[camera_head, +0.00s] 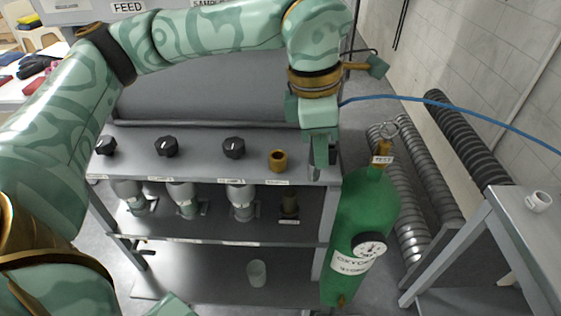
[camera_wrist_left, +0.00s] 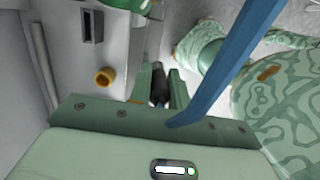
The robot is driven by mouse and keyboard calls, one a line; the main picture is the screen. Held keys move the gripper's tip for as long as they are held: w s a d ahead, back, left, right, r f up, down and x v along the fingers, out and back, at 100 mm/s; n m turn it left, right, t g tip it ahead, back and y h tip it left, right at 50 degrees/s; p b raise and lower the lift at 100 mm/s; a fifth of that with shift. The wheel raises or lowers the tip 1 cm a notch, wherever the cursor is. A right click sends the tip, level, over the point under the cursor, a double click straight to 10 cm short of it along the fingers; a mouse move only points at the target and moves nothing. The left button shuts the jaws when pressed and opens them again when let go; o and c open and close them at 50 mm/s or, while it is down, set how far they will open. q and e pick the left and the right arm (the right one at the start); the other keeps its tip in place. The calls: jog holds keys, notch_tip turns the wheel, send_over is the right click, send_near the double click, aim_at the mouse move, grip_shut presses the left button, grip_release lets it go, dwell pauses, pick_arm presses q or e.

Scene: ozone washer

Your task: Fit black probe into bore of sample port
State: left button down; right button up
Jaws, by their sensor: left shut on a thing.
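My left gripper (camera_head: 320,172) points down over the right end of the grey shelf top. In the left wrist view its two fingers (camera_wrist_left: 160,92) are shut on the black probe (camera_wrist_left: 159,86), a dark piece between them. In the head view the probe is mostly hidden by the fingers. The sample port looks to be the brass ring with a dark bore (camera_head: 278,160) on the shelf top, just left of the gripper. The ring also shows in the left wrist view (camera_wrist_left: 105,77), left of the fingers and apart from the probe. My right gripper is not in view.
Several black knobs (camera_head: 166,147) stand left of the ring. A green oxygen cylinder (camera_head: 361,226) with a gauge stands right of the shelf unit, close to the gripper. A blue hose (camera_head: 440,102) runs right from the gripper area. A side table (camera_head: 524,222) is at right.

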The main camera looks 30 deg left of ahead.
pick_arm(q)
notch_tip(320, 180, up, 6)
jog(key=n+y, duration=0.1)
jog(key=n, duration=0.8)
jog(key=shift+t, duration=0.4)
jog(key=w+a+f, duration=0.1)
jog(key=a+f, duration=0.2)
jog(key=w+a+f, duration=0.2)
jog(key=a, duration=0.2)
jog(key=w+a+f, duration=0.2)
jog(key=a+f, duration=0.1)
jog(key=shift+w+a+f+b, duration=0.2)
jog(key=shift+f+b, duration=0.1)
jog(key=shift+b, duration=0.1)
jog(key=b, duration=0.1)
send_over(282, 155)
jog(key=s, duration=0.1)
notch_tip(282, 155, down, 4)
jog(key=shift+a+f, duration=0.1)
jog(key=shift+a, duration=0.05)
jog(key=shift+w+f, duration=0.15)
jog(key=shift+f, duration=0.15)
jog(key=c, duration=1.3)
grip_release()
jog(key=shift+r, duration=0.15)
